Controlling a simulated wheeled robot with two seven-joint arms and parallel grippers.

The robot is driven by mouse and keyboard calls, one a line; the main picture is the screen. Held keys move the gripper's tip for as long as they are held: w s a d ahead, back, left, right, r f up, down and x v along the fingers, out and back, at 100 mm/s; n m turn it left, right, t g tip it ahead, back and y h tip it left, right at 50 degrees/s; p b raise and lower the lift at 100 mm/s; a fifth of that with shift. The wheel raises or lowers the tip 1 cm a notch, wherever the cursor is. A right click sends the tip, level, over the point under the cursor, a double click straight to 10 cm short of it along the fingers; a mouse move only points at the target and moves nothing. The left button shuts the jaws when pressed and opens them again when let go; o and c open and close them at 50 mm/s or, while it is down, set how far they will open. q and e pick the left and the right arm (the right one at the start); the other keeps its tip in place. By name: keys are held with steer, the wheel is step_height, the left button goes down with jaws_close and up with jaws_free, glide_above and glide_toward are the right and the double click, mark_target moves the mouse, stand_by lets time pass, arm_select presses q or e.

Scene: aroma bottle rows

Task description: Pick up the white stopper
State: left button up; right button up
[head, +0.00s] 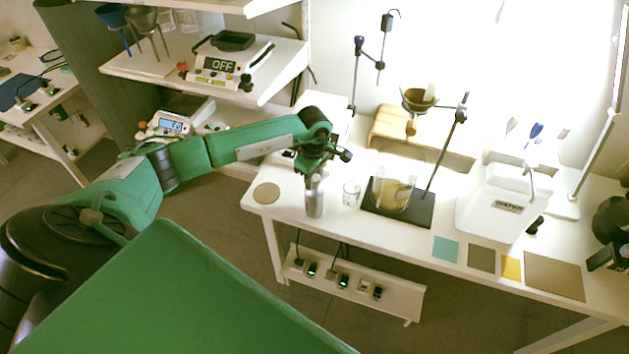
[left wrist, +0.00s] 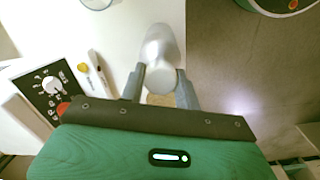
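A silver bottle (head: 315,198) stands upright near the front edge of the white table. My left gripper (head: 314,172) points down at its top. In the left wrist view the two fingers of my left gripper (left wrist: 161,76) flank the pale, narrow top end of the bottle (left wrist: 160,48). The fingers are very close to its sides; I cannot tell whether they press on it. A white stopper cannot be made out clearly as a separate part; the gripper covers the bottle's top in the head view.
A round cork mat (head: 266,193) lies left of the bottle. A glass beaker (head: 351,193) stands close on its right, then a black stand base (head: 399,212) with a larger beaker (head: 392,194). A white machine (head: 497,201) and flat colour samples (head: 482,258) are farther right.

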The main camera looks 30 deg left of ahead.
mark_target(314, 176)
arm_select(q)
steer(key=shift+r, duration=0.1)
steer(key=shift+r+b, duration=2.5)
steer(key=shift+r, duration=7.45)
